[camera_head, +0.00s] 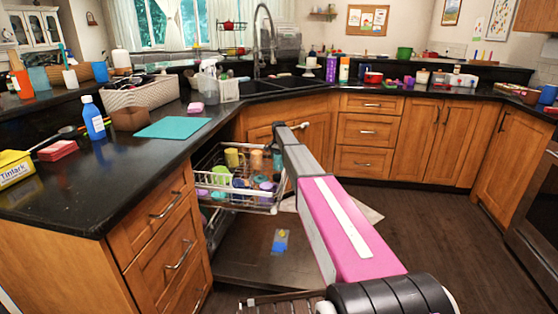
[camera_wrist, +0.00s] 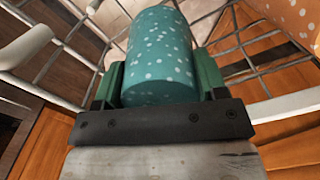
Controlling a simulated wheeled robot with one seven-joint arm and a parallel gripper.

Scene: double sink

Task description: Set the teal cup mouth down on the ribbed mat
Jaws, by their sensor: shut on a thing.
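The teal cup with pale dots (camera_wrist: 160,50) is between the green fingers of my gripper (camera_wrist: 160,80) in the wrist view, and the gripper is shut on it. The cup's mouth does not show clearly. Wire rack bars surround it. In the head view a teal shape (camera_head: 277,162) beside my arm in the pulled-out rack looks like this cup; my gripper is hidden there. A flat teal mat (camera_head: 174,128) lies on the left counter; I cannot make out ribs on it.
The dishwasher rack (camera_head: 243,203) holds several cups, including an orange dotted one (camera_wrist: 297,16) close to the held cup. The counter in front of the mat is clear.

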